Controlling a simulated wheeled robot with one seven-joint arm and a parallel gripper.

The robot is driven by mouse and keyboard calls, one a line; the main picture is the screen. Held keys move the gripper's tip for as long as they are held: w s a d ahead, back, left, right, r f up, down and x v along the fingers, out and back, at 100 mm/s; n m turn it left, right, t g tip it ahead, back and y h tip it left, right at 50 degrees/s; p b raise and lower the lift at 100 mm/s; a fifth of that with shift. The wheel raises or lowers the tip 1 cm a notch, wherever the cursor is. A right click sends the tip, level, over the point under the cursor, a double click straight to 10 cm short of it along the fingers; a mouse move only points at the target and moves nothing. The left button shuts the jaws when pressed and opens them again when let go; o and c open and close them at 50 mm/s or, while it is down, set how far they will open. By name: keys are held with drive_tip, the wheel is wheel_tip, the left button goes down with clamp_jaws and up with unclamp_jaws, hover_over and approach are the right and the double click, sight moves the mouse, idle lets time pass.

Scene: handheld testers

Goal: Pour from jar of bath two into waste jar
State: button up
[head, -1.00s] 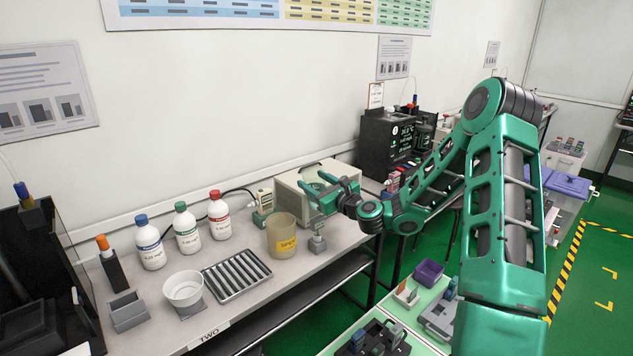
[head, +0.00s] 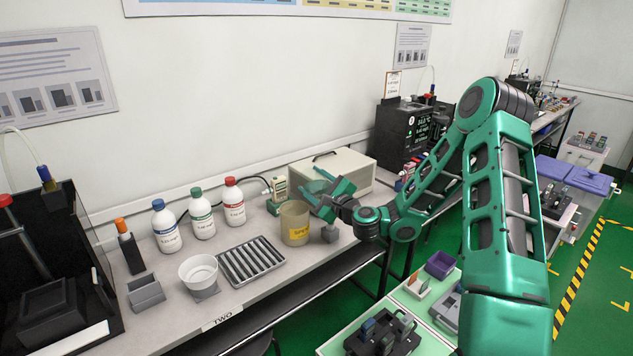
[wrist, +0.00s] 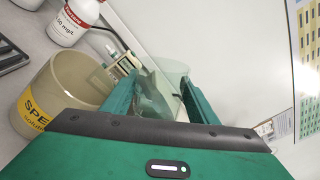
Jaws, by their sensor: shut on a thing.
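The waste jar, a wide translucent beige beaker with a yellow "SPENT" label (head: 295,226), stands upright on the bench; in the wrist view it is at the left (wrist: 62,90). My gripper (head: 325,190) is just right of and above its rim, tilted. In the wrist view the gripper (wrist: 155,95) is shut on a clear, greyish glass jar (wrist: 157,103), taken to be the jar of bath two. The jar looks tilted; its contents and lip are not clear, and the fingers mostly hide it in the head view. No stream shows.
A beige box (head: 345,168) stands behind my gripper. A small grey block (head: 330,234) is right of the waste jar. A small tester (head: 279,188) is behind it. Bottles (head: 202,213), a ribbed tray (head: 250,262) and a white bowl (head: 198,270) are left.

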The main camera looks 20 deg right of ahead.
drive_tip(key=shift+a, duration=0.15)
drive_tip(key=shift+s+f+n, duration=0.2)
drive_tip(key=shift+f+n, duration=0.3)
drive_tip(key=shift+n, duration=0.1)
idle(0.3)
drive_tip(key=shift+a+f+n, duration=0.15)
drive_tip(key=shift+f+n, duration=0.4)
drive_tip(key=shift+n, duration=0.05)
idle(1.7)
drive_tip(key=shift+n, duration=0.3)
idle(0.5)
drive_tip(key=shift+n, duration=0.3)
drive_tip(key=shift+a+f+n, duration=0.1)
drive_tip(key=shift+a+n, duration=0.1)
drive_tip(key=shift+n, duration=0.6)
idle(0.8)
drive_tip(key=shift+s, duration=0.1)
idle(0.6)
drive_tip(key=shift+n, duration=0.4)
